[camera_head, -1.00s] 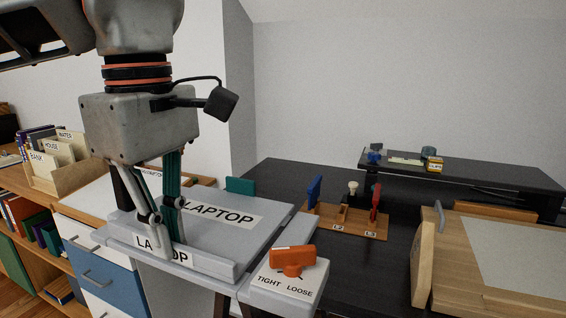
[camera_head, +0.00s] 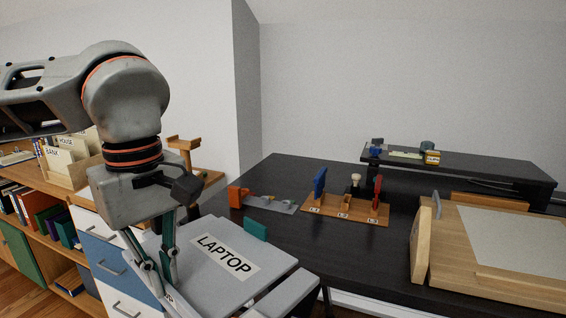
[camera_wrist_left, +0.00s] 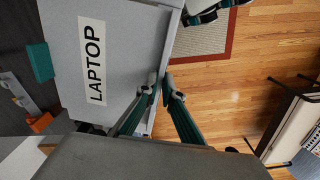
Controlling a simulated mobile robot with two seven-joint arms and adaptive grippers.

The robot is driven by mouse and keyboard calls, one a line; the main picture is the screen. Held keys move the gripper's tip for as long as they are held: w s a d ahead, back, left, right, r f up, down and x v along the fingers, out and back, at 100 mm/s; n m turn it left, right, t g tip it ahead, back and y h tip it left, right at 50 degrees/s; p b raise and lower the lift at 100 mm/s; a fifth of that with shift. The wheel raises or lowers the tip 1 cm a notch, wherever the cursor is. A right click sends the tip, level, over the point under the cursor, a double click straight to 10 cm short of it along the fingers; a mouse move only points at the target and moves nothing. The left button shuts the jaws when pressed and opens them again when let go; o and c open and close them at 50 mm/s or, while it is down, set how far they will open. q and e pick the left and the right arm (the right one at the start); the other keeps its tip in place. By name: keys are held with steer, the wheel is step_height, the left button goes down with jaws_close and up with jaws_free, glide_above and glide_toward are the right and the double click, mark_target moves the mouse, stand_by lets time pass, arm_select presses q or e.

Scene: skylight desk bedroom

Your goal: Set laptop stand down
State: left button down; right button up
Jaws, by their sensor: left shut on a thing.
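The laptop stand is a flat grey panel with a white LAPTOP label (camera_head: 236,246). Whether anything supports the stand from below is hidden. A grey and teal part at the wrist view's top edge looks like my right gripper (camera_wrist_left: 208,12), cut off by the frame.
The dark desk (camera_head: 300,230) carries an orange and grey fixture (camera_head: 265,202), a wooden holder (camera_head: 345,210) with coloured tools, and a wooden drawing board (camera_head: 520,240). A drawer cabinet (camera_head: 105,255) and shelves stand left. Wood floor (camera_wrist_left: 235,95) is open beside the stand.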

arm_select(q)
steer(key=w+a+f+m, duration=0.1)
steer(key=a+f+m, duration=0.1)
steer(key=f, duration=0.4)
steer(key=w+a+f+m, duration=0.2)
steer(key=a+f+m, duration=0.1)
steer(key=f, duration=0.4)
steer(key=w+a+f+m+p, duration=0.1)
steer(key=a+f+m, duration=0.1)
steer(key=f+m, duration=0.2)
step_height(320, 180, down, 3)
steer(key=shift+w+a+r+m, duration=0.1)
steer(key=shift+w+a+m, duration=0.2)
steer(key=shift+m, duration=0.1)
steer(key=shift+s+d, duration=0.1)
